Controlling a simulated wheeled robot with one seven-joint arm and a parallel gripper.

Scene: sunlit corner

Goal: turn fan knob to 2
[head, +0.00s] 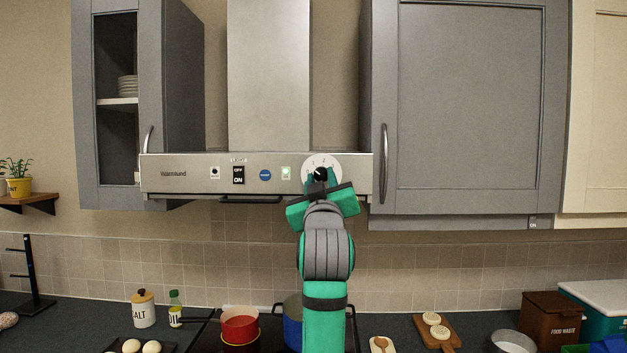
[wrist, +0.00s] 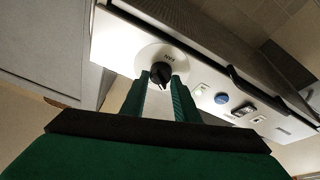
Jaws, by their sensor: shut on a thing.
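The fan knob is a black knob (head: 320,173) on a round white dial (head: 311,163) with printed marks, at the right end of the steel hood panel. The wrist view shows the black knob (wrist: 160,73) on its white dial (wrist: 149,57). My gripper (head: 320,181) reaches up to it from below. In the wrist view the two green fingers of my gripper (wrist: 161,84) stand on either side of the knob and are shut on it. Which number the knob points to is too small to tell.
The hood panel (head: 190,173) also carries an ON/OFF switch (head: 239,175), a blue button (head: 265,175) and a green-lit switch (head: 286,173). A grey cabinet (head: 470,110) stands close on the right. Below, a red pot (head: 240,325) and a blue pot (head: 292,330) stand on the stove.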

